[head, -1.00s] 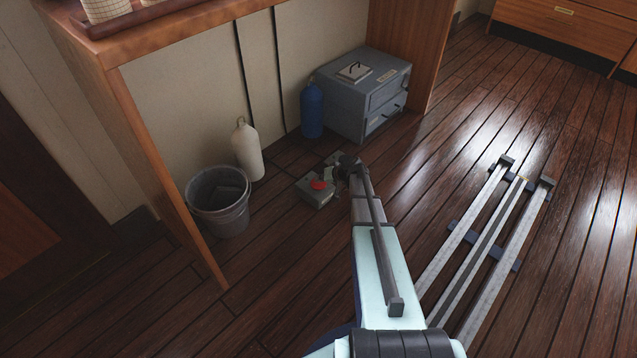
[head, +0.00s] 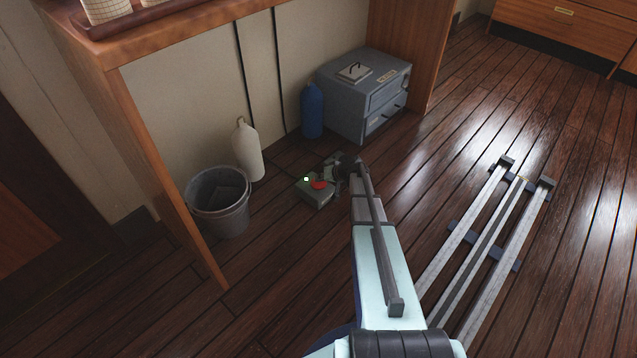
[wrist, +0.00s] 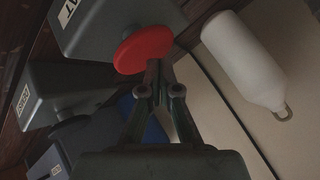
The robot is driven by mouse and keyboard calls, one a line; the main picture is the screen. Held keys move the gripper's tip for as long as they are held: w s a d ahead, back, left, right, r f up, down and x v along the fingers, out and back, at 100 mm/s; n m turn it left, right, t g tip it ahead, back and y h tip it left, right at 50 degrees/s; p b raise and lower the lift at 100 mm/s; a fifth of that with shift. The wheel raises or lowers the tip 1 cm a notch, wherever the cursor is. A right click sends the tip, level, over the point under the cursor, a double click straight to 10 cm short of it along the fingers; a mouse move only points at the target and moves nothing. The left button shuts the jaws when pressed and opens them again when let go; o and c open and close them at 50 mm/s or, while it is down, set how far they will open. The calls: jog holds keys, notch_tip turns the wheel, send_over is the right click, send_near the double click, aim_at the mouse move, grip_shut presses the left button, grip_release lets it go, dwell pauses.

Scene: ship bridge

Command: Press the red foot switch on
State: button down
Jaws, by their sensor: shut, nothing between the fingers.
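The red foot switch is a round red button (head: 319,185) on a small grey box (head: 314,198) on the floor. A small pale green lamp (head: 306,179) glows on the box. My gripper (head: 329,176) is shut and empty, low over the box at the button. In the wrist view, the closed fingertips (wrist: 157,68) are at the edge of the red button (wrist: 143,49); whether they touch it is unclear. The box (wrist: 105,20) carries a partly cut-off label ending in "AT". The gripper and arm hide part of the area behind the switch in the head view.
Another labelled grey box (wrist: 50,95) is beside the switch in the wrist view. A white bottle (head: 247,152), a bucket (head: 219,203), a blue bottle (head: 312,112) and a grey drawer cabinet (head: 347,108) stand nearby under the desk (head: 165,45).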

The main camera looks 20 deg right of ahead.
aim_at(320, 183)
jog(key=shift+r+p, duration=1.35)
jog(key=shift+r, duration=1.65)
